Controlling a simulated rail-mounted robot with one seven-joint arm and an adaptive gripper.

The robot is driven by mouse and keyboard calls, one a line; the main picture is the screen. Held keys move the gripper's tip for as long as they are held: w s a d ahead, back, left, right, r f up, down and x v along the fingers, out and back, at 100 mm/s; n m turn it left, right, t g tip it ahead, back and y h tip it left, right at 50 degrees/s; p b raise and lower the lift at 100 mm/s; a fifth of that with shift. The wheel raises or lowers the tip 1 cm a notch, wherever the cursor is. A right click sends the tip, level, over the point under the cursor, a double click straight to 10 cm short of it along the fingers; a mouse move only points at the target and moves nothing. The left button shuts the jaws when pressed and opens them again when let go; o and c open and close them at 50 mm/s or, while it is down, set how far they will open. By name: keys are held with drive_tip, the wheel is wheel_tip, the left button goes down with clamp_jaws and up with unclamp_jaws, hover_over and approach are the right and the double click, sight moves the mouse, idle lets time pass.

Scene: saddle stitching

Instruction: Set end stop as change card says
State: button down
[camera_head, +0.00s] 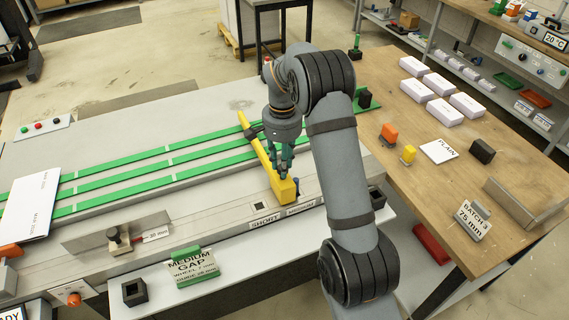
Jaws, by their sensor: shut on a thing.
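The yellow end stop (286,191) is a long bar lying aslant across the green belts (190,172). Its near end is by the label strip, just behind the "MEDIUM" label (300,210) and right of the "SHORT" label (265,220). My gripper (283,165) points down at the bar's near half and is shut on it; the fingertips are partly hidden. The change card (193,267) stands at the front edge with a green clip and reads "MEDIUM GAP", with smaller wheel and guide lines. Whether the stop is seated in a slot cannot be told.
A metal side guide (118,240) with a knob and a mm label stands at front left. A white booklet (32,205) lies on the belts at left.

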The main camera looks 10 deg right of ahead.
drive_tip(key=shift+d, duration=0.1)
drive_tip(key=c, duration=1.4)
unclamp_jaws()
drive_tip(key=shift+r, duration=0.1)
wheel_tip(320, 180, up, 12)
